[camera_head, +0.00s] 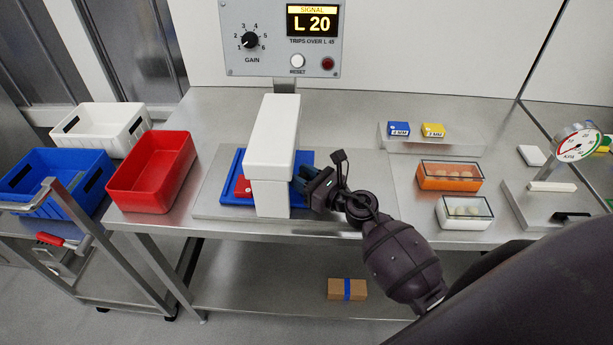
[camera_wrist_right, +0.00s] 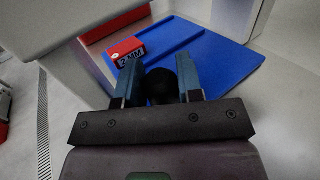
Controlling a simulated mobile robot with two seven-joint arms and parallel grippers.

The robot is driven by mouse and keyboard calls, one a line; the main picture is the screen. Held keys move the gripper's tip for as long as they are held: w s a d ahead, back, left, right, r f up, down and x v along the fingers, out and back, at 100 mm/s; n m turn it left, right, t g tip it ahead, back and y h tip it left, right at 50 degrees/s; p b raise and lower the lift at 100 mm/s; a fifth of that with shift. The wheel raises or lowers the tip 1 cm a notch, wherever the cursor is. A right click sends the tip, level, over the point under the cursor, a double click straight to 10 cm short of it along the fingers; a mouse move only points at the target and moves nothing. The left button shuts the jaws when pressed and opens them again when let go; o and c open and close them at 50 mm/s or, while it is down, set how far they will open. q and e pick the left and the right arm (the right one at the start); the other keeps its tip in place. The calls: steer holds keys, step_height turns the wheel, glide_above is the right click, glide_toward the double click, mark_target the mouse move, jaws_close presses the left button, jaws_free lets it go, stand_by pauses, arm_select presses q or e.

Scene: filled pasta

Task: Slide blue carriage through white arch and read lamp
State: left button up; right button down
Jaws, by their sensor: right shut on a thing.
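The white arch (camera_head: 274,136) stands on a grey plate on the bench. The blue carriage (camera_head: 229,188) lies under it and shows on both sides; the arch hides its middle. A red block (camera_head: 242,187) sits on the carriage at the arch's left side; it also shows in the right wrist view (camera_wrist_right: 124,51), with a label, on the blue carriage (camera_wrist_right: 205,52). My right gripper (camera_head: 305,180) is at the arch's right side, shut on the carriage's black knob (camera_wrist_right: 163,88). The panel display (camera_head: 314,21) reads "SIGNAL L 20". The round red lamp (camera_head: 327,64) looks dark. My left gripper is out of view.
A red bin (camera_head: 152,172), blue bin (camera_head: 50,180) and white bin (camera_head: 99,130) stand at left. Blue and yellow blocks (camera_head: 432,130) sit on a shelf at right. An orange box (camera_head: 449,177), a white box (camera_head: 463,213) and a dial gauge (camera_head: 576,143) stand further right.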

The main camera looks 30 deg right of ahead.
steer(key=shift+w+a, duration=0.45)
steer(key=shift+a, duration=0.35)
steer(key=c, duration=1.1)
jaws_free()
steer(key=o, duration=0.3)
steer(key=shift+w+a, duration=0.1)
steer(key=shift+s+d+f, duration=0.1)
steer(key=shift+s+d, duration=0.2)
steer(key=shift+s, duration=0.1)
steer(key=b+v, duration=0.1)
steer(key=v, duration=0.9)
steer(key=shift+b, duration=0.3)
